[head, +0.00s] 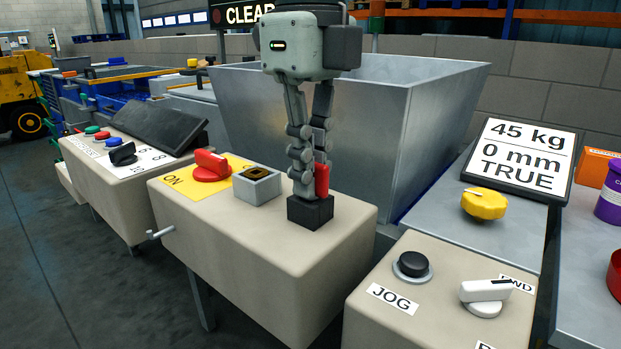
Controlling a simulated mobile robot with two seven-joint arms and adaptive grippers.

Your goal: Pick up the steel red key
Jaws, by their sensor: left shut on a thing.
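The red key (322,181) stands upright at the black block (310,212) on top of the beige control box (276,255). My left gripper (311,184) points straight down over the block. Its fingers are shut on the key's red part, which shows at the right finger. The fingers hide much of the key, and no steel part of it shows. I cannot tell whether the key's lower end is inside the block. My right gripper is not in view.
Left of the block are a grey square socket (257,185) and a red rotary switch (210,166) on a yellow plate. A large steel bin (400,120) stands close behind. A JOG panel (440,295) with knobs is at front right. A yellow knob (484,204) sits beyond it.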

